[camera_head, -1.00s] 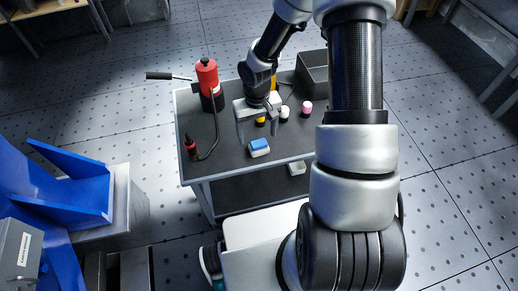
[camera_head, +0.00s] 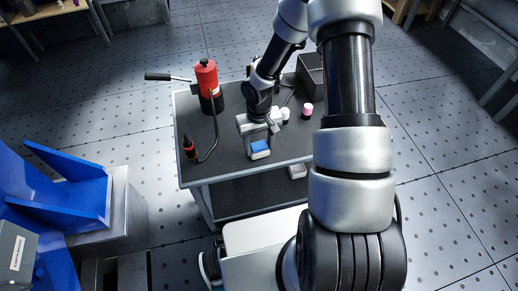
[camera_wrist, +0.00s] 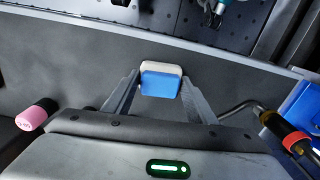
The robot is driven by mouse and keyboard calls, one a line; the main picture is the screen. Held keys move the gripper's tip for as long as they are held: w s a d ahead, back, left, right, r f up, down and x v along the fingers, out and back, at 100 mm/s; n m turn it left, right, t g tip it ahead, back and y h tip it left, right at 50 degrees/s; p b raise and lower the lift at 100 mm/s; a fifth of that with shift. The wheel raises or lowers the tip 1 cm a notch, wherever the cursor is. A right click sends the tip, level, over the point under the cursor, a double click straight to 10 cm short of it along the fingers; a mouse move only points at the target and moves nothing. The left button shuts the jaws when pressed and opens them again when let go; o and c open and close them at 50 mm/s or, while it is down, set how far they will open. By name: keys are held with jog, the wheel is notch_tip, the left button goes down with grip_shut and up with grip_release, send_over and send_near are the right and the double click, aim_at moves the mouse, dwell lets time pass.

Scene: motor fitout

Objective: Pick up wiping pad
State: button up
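The wiping pad (camera_head: 260,148) is a small block, blue on one side and white on the other, lying on the dark cart top near its front edge. My gripper (camera_head: 258,139) is low over the cart, right at the pad. In the wrist view the pad (camera_wrist: 161,84) sits between the tips of my two fingers (camera_wrist: 160,92), which are spread apart. Narrow gaps seem to show on both sides of the pad. I cannot tell whether either finger touches it.
A red bottle-like tool (camera_head: 207,85) with a black handle and hose stands at the cart's left, the hose ending in a red-black nozzle (camera_head: 190,149). A blue holder (camera_head: 75,190) stands far left.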

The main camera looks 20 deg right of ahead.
aim_at(259, 145)
jog(key=shift+c, duration=1.2)
notch_tip(259, 145, up, 10)
jog(key=p, duration=0.3)
